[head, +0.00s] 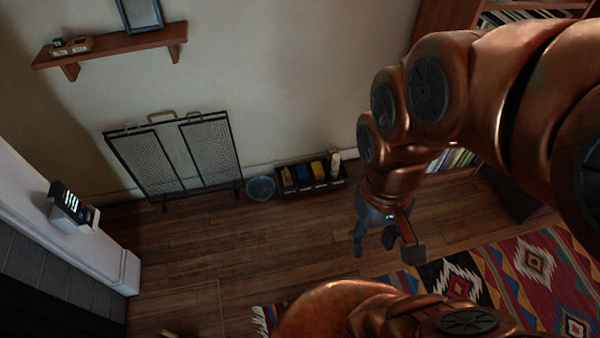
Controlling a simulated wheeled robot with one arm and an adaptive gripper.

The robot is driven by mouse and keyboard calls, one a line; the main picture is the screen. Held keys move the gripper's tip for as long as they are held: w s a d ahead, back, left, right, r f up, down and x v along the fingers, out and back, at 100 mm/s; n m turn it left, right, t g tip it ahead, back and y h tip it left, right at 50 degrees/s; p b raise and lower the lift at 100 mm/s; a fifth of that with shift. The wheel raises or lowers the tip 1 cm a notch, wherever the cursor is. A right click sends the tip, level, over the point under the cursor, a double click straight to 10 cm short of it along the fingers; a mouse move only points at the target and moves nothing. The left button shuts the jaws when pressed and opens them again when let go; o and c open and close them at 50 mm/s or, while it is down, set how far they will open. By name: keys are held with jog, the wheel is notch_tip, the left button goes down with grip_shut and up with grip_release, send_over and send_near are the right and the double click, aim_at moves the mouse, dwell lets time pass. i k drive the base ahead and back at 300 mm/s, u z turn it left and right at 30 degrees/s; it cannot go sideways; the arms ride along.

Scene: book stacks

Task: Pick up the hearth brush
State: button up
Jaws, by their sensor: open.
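I cannot make out a hearth brush for certain. A small tan piece (168,334) shows at the bottom edge on the wood floor, mostly cut off, and I cannot tell what it belongs to. My gripper (386,249) hangs from my copper arm right of centre, pointing down. Its two fingers are spread, with nothing between them. It is above the floor near the rug, well to the right of the tan piece.
A black mesh fire screen (172,157) stands against the wall. Beside it are a round bluish bowl (262,188) and a black caddy (312,187) holding several items. A patterned rug (535,262) lies at right. A white ledge (62,243) is at left. The wood floor (220,240) between is clear.

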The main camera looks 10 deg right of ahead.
aim_at(287, 177)
jog(key=u, duration=3)
jog(key=k, duration=1.1)
jog(key=z, duration=0.45)
